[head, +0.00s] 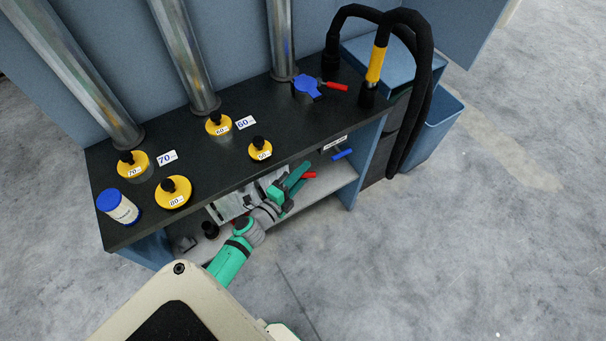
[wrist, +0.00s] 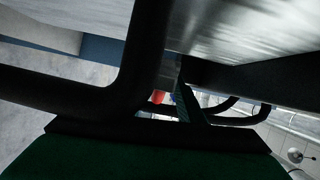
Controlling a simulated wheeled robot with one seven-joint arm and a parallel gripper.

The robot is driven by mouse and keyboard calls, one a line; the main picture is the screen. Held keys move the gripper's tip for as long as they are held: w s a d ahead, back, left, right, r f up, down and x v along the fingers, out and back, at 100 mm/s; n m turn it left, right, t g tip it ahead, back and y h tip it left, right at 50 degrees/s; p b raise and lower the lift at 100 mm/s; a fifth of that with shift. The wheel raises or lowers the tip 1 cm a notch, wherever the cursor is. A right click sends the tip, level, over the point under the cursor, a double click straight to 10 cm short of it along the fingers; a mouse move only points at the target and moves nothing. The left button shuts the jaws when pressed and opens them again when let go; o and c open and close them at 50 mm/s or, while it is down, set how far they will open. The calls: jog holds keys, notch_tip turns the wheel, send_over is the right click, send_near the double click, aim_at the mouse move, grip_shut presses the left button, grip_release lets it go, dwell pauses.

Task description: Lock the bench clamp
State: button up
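A short blue handle (head: 342,154) hangs under a white label at the bench's front edge. I cannot tell which of these is the clamp. My gripper (head: 303,176) is in front of the bench, below the top's front edge and left of the blue handle. A small red part shows at its tip in the head view; I cannot tell whether it touches it. The wrist view is dark, with a small red patch (wrist: 158,97) near the middle.
Yellow knobbed weights (head: 173,192) and a blue-capped jar (head: 118,207) stand on the bench (head: 215,160). Metal pipes (head: 188,50) rise behind. A black hose (head: 425,90) and a blue bin (head: 432,130) are at the right. A lower shelf (head: 325,187) lies beneath. The floor in front is clear.

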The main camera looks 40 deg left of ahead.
jog(key=shift+s, duration=0.1)
jog(key=s+d, duration=0.1)
jog(key=s, duration=0.9)
jog(key=shift+s+r, duration=0.3)
jog(key=shift+r, duration=0.1)
jog(key=shift+c, duration=0.3)
